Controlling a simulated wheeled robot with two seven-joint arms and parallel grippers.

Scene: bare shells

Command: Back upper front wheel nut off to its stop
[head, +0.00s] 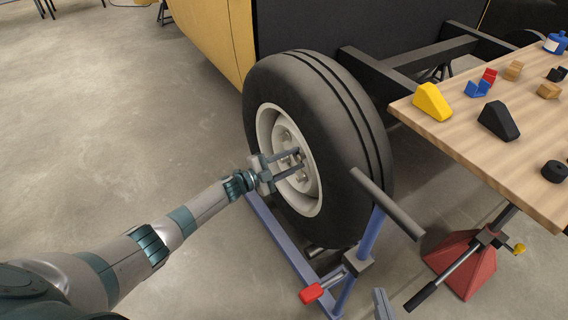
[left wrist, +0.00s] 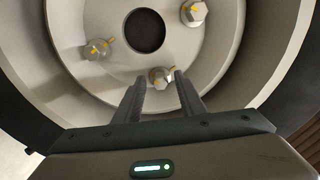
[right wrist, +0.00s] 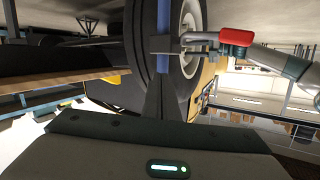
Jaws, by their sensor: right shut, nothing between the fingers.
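The wheel (head: 318,120) stands at the centre of the head view, with a black tyre and pale rim. Its hub face fills the left wrist view, with a dark centre hole and grey nuts carrying yellow marks. My left gripper (head: 300,161) reaches into the rim. In the left wrist view its fingers (left wrist: 161,80) are apart, one either side of a nut (left wrist: 161,77), with a small gap showing at each side. Other nuts show at left (left wrist: 96,49) and right (left wrist: 193,12). My right gripper (right wrist: 160,85) is shut and empty, low beside the wheel stand.
A blue wheel stand (head: 370,232) with a grey bar and red-ended handle (head: 311,293) is in front of the tyre. A wooden table (head: 460,150) at right holds chocks and small parts. A red jack stand (head: 465,265) is beneath it. The floor at left is clear.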

